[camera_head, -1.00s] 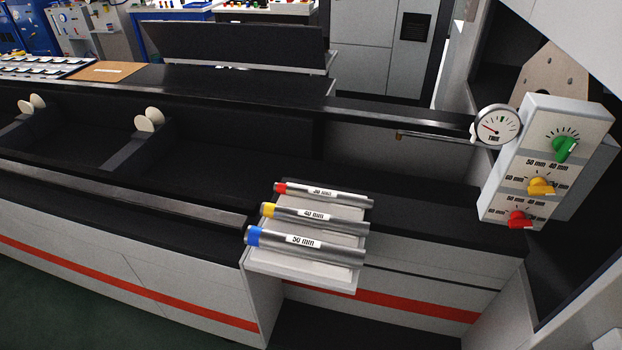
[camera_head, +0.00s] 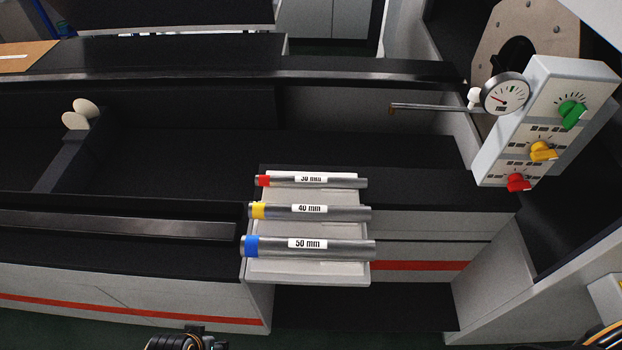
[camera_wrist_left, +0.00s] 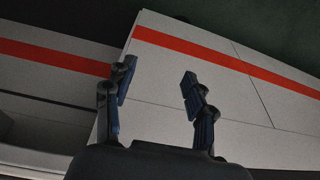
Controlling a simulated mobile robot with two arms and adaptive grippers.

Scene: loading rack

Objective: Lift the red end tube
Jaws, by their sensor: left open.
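The red end tube (camera_head: 312,181), a thin grey tube with a red left end and a "30 mm" label, lies farthest back on a light rack (camera_head: 305,273). The yellow end tube (camera_head: 310,212), marked 40 mm, lies in front of it. The blue end tube (camera_head: 310,246), marked 50 mm, lies nearest. My left gripper (camera_wrist_left: 160,76) is open and empty in the left wrist view, facing white panels with a red stripe. A dark part of my left arm or gripper shows at the head view's bottom edge, well below the rack. My right gripper's fingers are not visible.
A control box (camera_head: 545,125) with green, yellow and red knobs and a dial gauge (camera_head: 505,94) stands right of the rack. A thin rod (camera_head: 430,107) sticks out behind the tubes. A dark trough with a pair of pale discs (camera_head: 80,114) lies left.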

